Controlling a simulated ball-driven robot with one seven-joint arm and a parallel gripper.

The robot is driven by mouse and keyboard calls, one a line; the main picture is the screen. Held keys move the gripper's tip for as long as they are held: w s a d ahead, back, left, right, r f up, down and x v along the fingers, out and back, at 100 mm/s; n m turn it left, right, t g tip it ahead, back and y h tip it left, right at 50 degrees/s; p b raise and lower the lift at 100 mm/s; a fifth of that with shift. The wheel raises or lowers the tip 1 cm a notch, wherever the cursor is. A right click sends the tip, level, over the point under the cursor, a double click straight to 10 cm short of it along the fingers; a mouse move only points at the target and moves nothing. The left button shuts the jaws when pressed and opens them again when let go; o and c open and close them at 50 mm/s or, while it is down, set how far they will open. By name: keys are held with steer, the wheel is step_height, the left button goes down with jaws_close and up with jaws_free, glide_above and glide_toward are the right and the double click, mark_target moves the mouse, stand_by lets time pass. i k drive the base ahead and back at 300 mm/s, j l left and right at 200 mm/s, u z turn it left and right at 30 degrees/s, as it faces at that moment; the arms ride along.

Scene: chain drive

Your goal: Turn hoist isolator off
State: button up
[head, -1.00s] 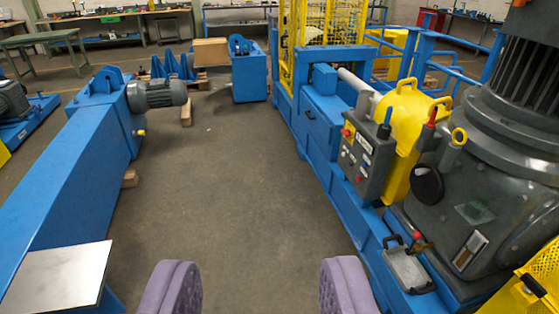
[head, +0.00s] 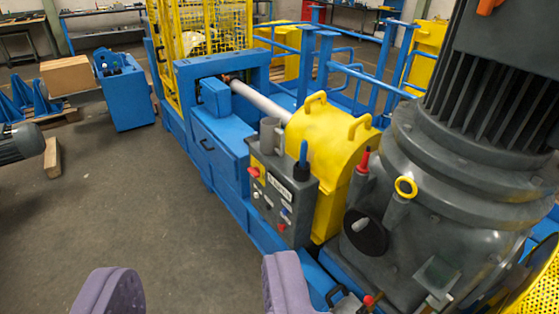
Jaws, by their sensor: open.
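A grey control box (head: 282,200) is fixed to the blue machine frame, right of the picture's middle. Its face carries a red knob on a yellow plate (head: 256,173) at the upper left, which looks like the isolator. Small labels, too small to read, and several buttons sit beside and below it. A blue-handled lever (head: 303,155) stands at the box's right top edge. My gripper (head: 198,290) shows as two purple padded fingers at the bottom edge, wide apart with nothing between them. The fingers are apart from the box, which appears above the right finger.
A yellow guard (head: 325,140) and a large grey motor (head: 430,190) stand right of the box. A black disc (head: 363,233) and a red-tipped lever (head: 363,160) are near the motor. A yellow mesh cage (head: 205,45) stands behind. Open floor (head: 130,190) lies left.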

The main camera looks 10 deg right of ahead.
mark_target(255, 172)
steer(key=i+z, duration=0.1)
steer(key=i, duration=0.15)
steer(key=i+u, duration=0.1)
steer(key=i, duration=0.85)
steer(key=i+u, duration=0.1)
steer(key=i, duration=0.8)
steer(key=i+l+u, duration=0.15)
steer(key=i, duration=0.8)
